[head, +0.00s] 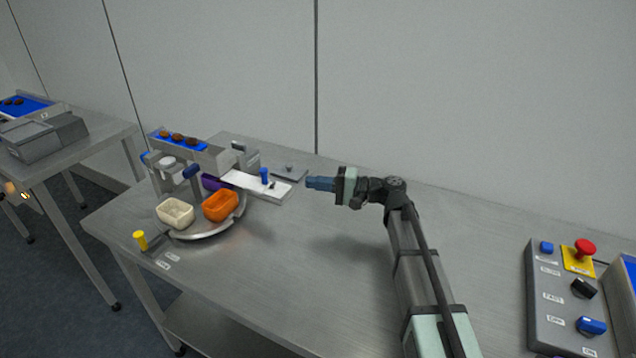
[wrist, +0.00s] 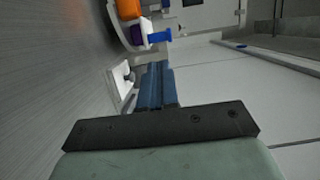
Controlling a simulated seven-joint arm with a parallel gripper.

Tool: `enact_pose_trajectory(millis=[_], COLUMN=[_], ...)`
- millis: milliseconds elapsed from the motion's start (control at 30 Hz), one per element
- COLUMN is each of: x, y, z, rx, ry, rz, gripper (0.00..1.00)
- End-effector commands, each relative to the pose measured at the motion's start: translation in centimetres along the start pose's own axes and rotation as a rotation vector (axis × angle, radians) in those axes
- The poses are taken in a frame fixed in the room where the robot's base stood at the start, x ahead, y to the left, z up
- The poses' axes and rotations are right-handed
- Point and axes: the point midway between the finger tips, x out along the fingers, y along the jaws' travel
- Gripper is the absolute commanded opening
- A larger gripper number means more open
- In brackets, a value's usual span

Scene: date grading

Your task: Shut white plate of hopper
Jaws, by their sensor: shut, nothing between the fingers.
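The white plate (head: 246,181) of the hopper (head: 220,158) sticks out to the right from under the hopper, with a blue knob (head: 264,173) standing on it. In the wrist view the white plate (wrist: 119,84) is left of my fingers, and a blue knob (wrist: 160,37) shows ahead. My gripper (head: 310,183) is shut and empty, with blue fingers pointing left, just right of the plate's outer end. It also shows in the wrist view (wrist: 157,68). I cannot tell whether the fingertips touch the plate.
A round turntable (head: 205,234) below the hopper carries a cream bin (head: 175,213), an orange bin (head: 221,205) and a purple bin (head: 211,182). A yellow-knobbed lever (head: 140,239) is at the front left. A control box (head: 557,309) stands far right. The table middle is clear.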

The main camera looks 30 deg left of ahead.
Motion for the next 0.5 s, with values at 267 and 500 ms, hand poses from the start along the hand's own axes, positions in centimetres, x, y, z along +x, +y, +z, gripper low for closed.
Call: enact_pose_trajectory(millis=[267, 500], x=[5.2, 8.7], y=[0.0, 0.0], z=[-0.1, -0.1], rx=[0.000, 0.000], ry=[-0.002, -0.001], rz=[0.000, 0.000], gripper=[0.00, 0.00])
